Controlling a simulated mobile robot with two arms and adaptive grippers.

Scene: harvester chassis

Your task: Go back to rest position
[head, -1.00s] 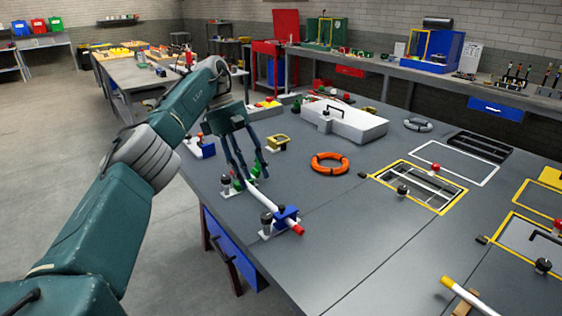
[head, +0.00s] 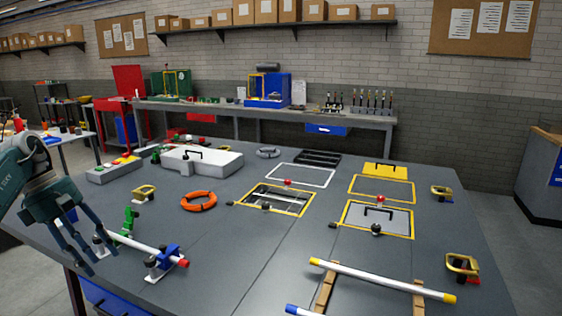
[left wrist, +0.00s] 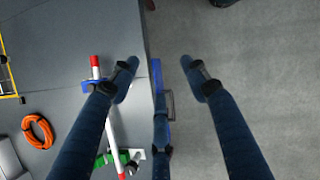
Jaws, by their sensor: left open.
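My left gripper (head: 84,244) is at the left side of the head view, by the near left edge of the grey table. It is open, and nothing shows between its fingers. In the left wrist view the open left gripper (left wrist: 160,80) has its fingers spread above the table edge and the floor. A white tube with red ends (head: 147,247) lies in a blue clamp (head: 167,257) and a green holder (head: 126,226), to the right of the gripper. The tube also shows under the left finger in the left wrist view (left wrist: 112,125). My right gripper is not in view.
The grey table (head: 240,245) holds an orange ring (head: 199,201), a white case (head: 202,161), yellow-framed openings (head: 275,199) and a white tube with yellow ends (head: 380,280) on wooden supports. A workbench (head: 290,113) stands behind. Bare floor (left wrist: 250,60) lies beyond the table edge.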

